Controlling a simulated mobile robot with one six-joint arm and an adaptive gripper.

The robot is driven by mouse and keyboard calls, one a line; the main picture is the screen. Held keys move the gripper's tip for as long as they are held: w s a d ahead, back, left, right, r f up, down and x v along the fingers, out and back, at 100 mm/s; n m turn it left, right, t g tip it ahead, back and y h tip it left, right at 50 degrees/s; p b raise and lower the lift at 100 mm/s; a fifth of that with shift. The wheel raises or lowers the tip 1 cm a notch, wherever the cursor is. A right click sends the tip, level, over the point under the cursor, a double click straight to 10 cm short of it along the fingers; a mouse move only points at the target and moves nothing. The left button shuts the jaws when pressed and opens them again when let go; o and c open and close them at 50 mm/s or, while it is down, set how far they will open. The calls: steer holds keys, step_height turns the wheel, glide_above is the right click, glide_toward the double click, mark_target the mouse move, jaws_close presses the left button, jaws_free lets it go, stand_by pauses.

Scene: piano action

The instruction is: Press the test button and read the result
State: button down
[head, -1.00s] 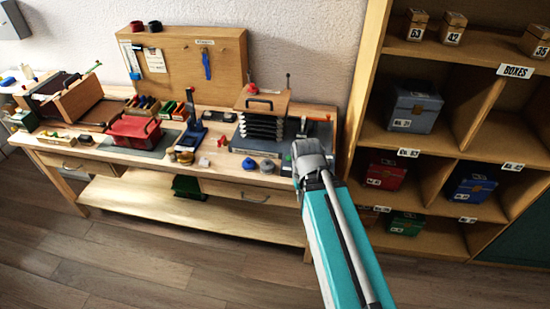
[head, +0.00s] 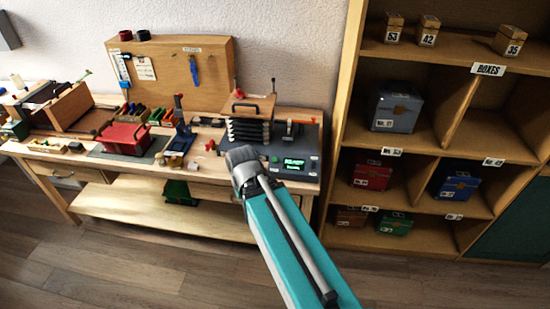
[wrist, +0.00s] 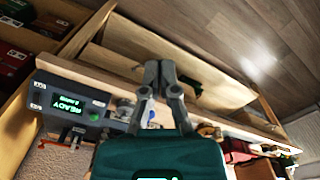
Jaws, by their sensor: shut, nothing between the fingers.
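The test unit is a dark panel (head: 308,150) at the right end of the workbench. Its lit display (head: 295,163) reads READY in green, with a smaller line below that I cannot read clearly. A round green button (head: 275,159) sits just left of the display. In the wrist view the display (wrist: 68,103) appears upside down, with the green button (wrist: 93,117) beside it. My gripper (wrist: 160,65) is shut and empty, apart from the button, near the bench's front edge. In the head view my arm's end hides the fingers.
A stack of dark layers under a wooden top (head: 248,105) stands behind the panel. A red piece (head: 124,138) and small tools fill the bench's left. A shelf with boxes (head: 397,108) stands close on the right. The floor in front is clear.

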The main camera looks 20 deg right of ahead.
steer(key=shift+w+a, duration=0.1)
steer(key=shift+a, duration=0.1)
steer(key=w+d+r+n+t+p, duration=0.1)
steer(key=w+d+n+t, duration=0.3)
steer(key=w+d, duration=1.7)
steer(key=r+n, duration=0.1)
steer(key=n, duration=0.3)
steer(key=shift+r+y, duration=0.2)
steer(key=shift+y, duration=0.1)
steer(key=shift+w+f, duration=0.1)
steer(key=shift+f, duration=0.05)
